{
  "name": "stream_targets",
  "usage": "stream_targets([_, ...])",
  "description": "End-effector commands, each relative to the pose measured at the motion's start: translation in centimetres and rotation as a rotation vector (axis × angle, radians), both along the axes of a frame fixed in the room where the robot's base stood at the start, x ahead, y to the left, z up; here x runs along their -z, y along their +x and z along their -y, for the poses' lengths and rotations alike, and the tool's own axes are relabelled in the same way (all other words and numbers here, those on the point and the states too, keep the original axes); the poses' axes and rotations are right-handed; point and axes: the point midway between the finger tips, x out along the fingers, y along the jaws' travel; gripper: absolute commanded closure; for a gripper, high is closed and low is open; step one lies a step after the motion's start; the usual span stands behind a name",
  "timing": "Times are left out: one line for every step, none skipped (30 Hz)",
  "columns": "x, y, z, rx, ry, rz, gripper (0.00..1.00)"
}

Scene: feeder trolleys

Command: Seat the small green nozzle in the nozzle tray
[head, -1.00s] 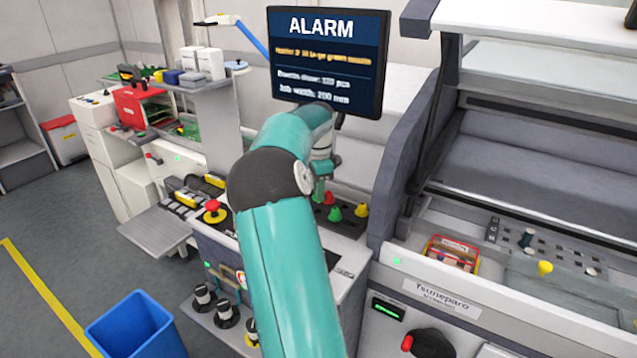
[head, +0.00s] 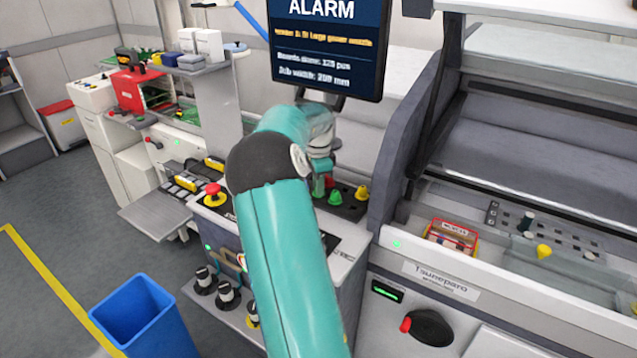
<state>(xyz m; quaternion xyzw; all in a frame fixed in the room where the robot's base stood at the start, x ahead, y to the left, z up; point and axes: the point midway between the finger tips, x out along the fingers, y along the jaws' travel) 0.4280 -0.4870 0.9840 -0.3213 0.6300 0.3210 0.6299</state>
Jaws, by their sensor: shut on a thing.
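The dark nozzle tray (head: 350,211) sits on the console in the middle of the head view. A red nozzle (head: 329,181), a green nozzle (head: 335,198) and a yellow nozzle (head: 361,193) stand upright in it. My gripper (head: 318,179) is at the tray's left end, pointing down. It is shut on a small green nozzle (head: 318,188), which shows as a green bit beneath it. My arm hides the tray's near left part. I cannot tell whether the held nozzle touches the tray.
An alarm screen (head: 325,50) hangs behind and above my gripper; its blurred orange line seems to name a large green nozzle. A red emergency button (head: 213,190) stands left of my arm. A machine with a slotted deck (head: 477,214) stands right. A blue bin (head: 145,320) stands on the floor.

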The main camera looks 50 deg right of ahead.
Motion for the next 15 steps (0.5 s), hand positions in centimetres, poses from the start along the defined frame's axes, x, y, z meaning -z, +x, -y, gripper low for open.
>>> stream_targets([0.0,0.0,0.0,0.0,0.0,0.0,1.0])
stream_targets([0.0,0.0,0.0,0.0,0.0,0.0,1.0])
stream_targets([0.0,0.0,0.0,0.0,0.0,0.0,1.0])
stream_targets([0.0,0.0,0.0,0.0,0.0,0.0,1.0])
stream_targets([0.0,0.0,0.0,0.0,0.0,0.0,1.0])
stream_targets([0.0,0.0,0.0,0.0,0.0,0.0,1.0])
stream_targets([0.0,0.0,0.0,0.0,0.0,0.0,0.75])
stream_targets([0.0,0.0,0.0,0.0,0.0,0.0,0.7])
stream_targets([0.0,0.0,0.0,0.0,0.0,0.0,0.62])
stream_targets([-0.01,0.0,0.0,0.0,0.0,0.0,0.56])
stream_targets([-0.01,0.0,0.0,0.0,0.0,0.0,0.56])
stream_targets([-0.01,-0.01,0.01,0.0,0.0,0.0,0.56])
stream_targets([-0.01,-0.01,0.01,0.0,0.0,0.0,0.56])
stream_targets([-0.01,-0.01,0.01,0.0,0.0,0.0,0.56])
stream_targets([-0.01,-0.01,0.01,0.0,0.0,0.0,0.56])
